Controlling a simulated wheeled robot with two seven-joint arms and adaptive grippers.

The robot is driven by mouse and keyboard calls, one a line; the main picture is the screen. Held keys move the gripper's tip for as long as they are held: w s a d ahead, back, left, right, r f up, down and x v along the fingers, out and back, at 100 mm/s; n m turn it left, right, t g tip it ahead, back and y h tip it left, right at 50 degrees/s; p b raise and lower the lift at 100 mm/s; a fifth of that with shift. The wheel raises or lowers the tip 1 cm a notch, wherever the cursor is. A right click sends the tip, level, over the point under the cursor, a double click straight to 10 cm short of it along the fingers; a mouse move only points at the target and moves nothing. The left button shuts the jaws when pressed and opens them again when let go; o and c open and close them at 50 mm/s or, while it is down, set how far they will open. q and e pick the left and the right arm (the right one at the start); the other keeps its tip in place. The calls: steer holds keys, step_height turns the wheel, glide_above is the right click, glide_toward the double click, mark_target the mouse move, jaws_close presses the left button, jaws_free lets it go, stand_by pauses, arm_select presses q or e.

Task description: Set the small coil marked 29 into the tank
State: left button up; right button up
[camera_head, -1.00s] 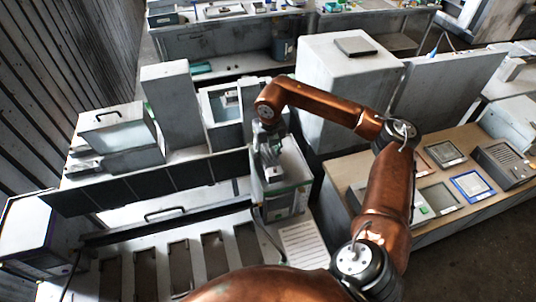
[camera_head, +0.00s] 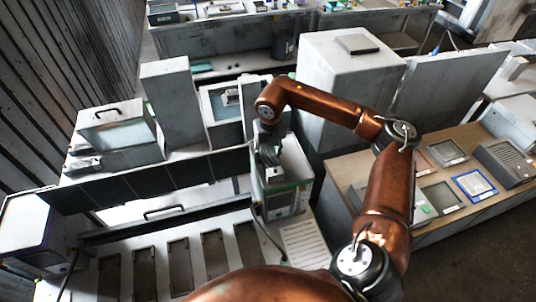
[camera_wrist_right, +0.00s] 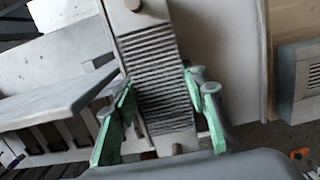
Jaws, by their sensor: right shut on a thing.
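My right gripper (camera_head: 270,165) hangs from the copper arm over a white box-shaped unit (camera_head: 298,172). In the right wrist view its green fingers (camera_wrist_right: 162,122) stand on both sides of a grey finned block (camera_wrist_right: 155,75), apparently the small coil, and are shut on it. The block has a pale end plate with a round knob. No number 29 can be read. Which container is the tank is unclear: a glass-fronted box (camera_head: 228,103) stands behind the gripper, and another, with a handle (camera_head: 115,132), stands at the left. My left gripper is out of view.
A tall grey block (camera_head: 172,105) stands between the two glass-fronted boxes. A large grey cabinet (camera_head: 345,85) is behind my arm. A wooden bench (camera_head: 350,170) with several framed panels lies at the right. A slotted pale surface (camera_head: 128,255) is in front.

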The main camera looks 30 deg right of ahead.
steer(key=o, duration=1.6)
steer(key=shift+o, duration=0.2)
steer(key=shift+f, duration=0.1)
steer(key=shift+r+p, duration=1.75)
steer(key=shift+r, duration=1.8)
